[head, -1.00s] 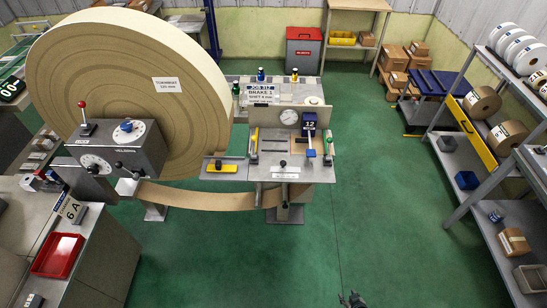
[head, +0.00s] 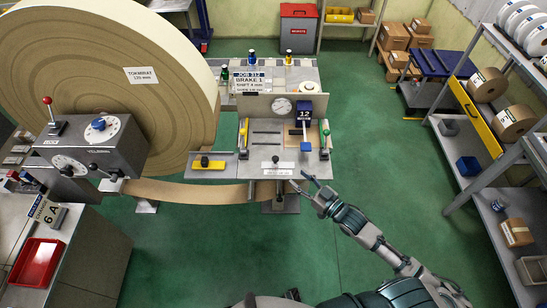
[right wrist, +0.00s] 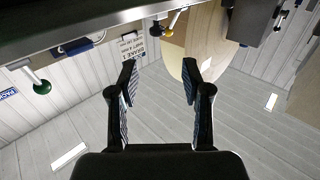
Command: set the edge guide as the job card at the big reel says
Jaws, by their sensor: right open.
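The job card (head: 250,82) stands on the bench behind the work plate, beside the big reel (head: 110,75). My right gripper (head: 300,182) is open and empty, just in front of the plate's front right edge. The right wrist view also shows this gripper (right wrist: 159,70) with its fingers apart. My left gripper is out of view.
The brake box (head: 92,145) stands before the reel. Shelves (head: 480,160) line the right; green floor between is clear.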

